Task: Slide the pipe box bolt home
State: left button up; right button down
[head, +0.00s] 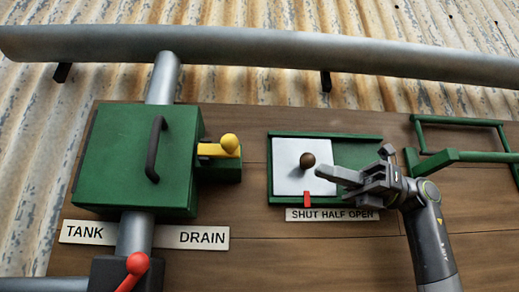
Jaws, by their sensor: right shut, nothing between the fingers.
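The pipe box (130,165) is a green box with a dark handle, set on the grey pipe at the left. Its yellow bolt (210,150) sticks out at the box's right side, over a small green block (222,170), with a round yellow knob at its right end. I cannot tell how far the bolt reaches into the box. My right gripper (322,173) is shut and empty, well to the right of the bolt. Its fingers point left, in front of a white sliding plate. My left gripper is not in view.
The white plate (291,182) has a brown knob (307,160), a red pointer (307,199) and a "SHUT HALF OPEN" label (330,215). A red-knobbed lever (137,264) stands below the box. A green frame (460,121) is at right. Bare board lies between bolt and plate.

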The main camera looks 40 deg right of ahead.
jog(key=p, duration=0.4)
send_near(234, 151)
jog(key=w+a+r, duration=0.2)
jog(key=a, duration=0.3)
jog(key=shift+a+r, duration=0.15)
jog(key=shift+a, duration=0.25)
jog(key=p+x, duration=0.1)
jog(key=x, duration=0.2)
jog(key=shift+w+p, duration=0.35)
jog(key=shift+w, duration=0.05)
jog(key=shift+w+a+f, duration=0.2)
jog(key=shift+a, duration=0.05)
jog(key=shift+d, duration=0.15)
